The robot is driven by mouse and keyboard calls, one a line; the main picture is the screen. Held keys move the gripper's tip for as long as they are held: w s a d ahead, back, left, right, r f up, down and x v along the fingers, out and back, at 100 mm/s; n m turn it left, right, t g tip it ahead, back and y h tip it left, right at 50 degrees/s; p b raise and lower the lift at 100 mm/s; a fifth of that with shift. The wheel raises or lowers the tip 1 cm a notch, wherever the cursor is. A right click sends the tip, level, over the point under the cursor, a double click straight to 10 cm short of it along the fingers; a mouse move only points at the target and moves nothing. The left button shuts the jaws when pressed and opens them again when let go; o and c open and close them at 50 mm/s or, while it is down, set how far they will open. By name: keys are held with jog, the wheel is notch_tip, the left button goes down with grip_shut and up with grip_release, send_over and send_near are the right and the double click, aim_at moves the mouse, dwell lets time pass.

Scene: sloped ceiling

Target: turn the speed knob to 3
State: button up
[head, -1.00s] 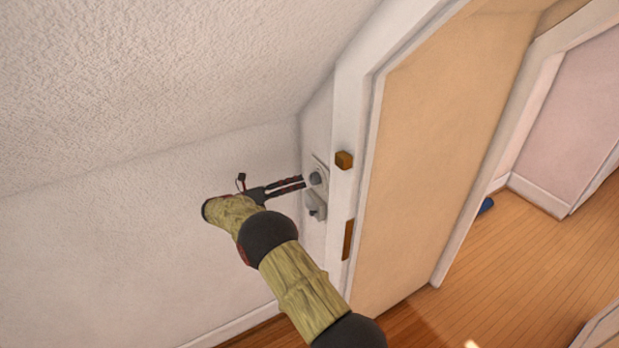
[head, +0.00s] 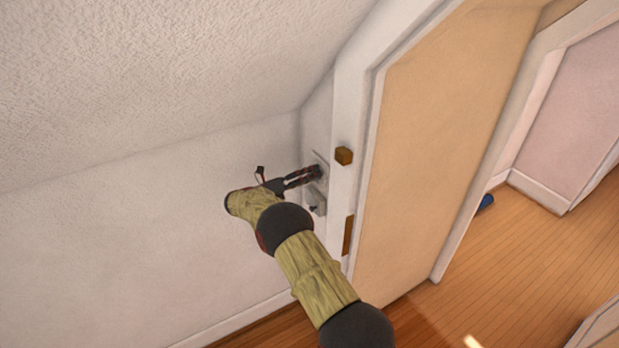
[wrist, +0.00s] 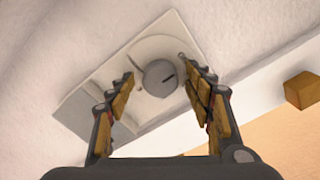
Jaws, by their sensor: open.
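The speed knob (wrist: 160,78) is a round grey dial with a dark pointer mark, set on a pale wall plate (wrist: 75,118). In the wrist view the pointer mark points to the right and slightly up. My gripper (wrist: 157,75) is open, with one finger on each side of the knob and a gap showing on both sides. I cannot tell how deep the fingertips reach. In the head view my gripper (head: 318,172) is at the wall plate and hides the knob. No numbers are readable around the knob.
A white door frame (head: 345,110) with a brass-coloured block (head: 344,156) stands close on the right. The sloped ceiling (head: 180,70) comes down above my arm.

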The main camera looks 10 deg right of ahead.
jog(key=shift+c, duration=0.4)
jog(key=c, duration=1.1)
jog(key=shift+o, duration=0.2)
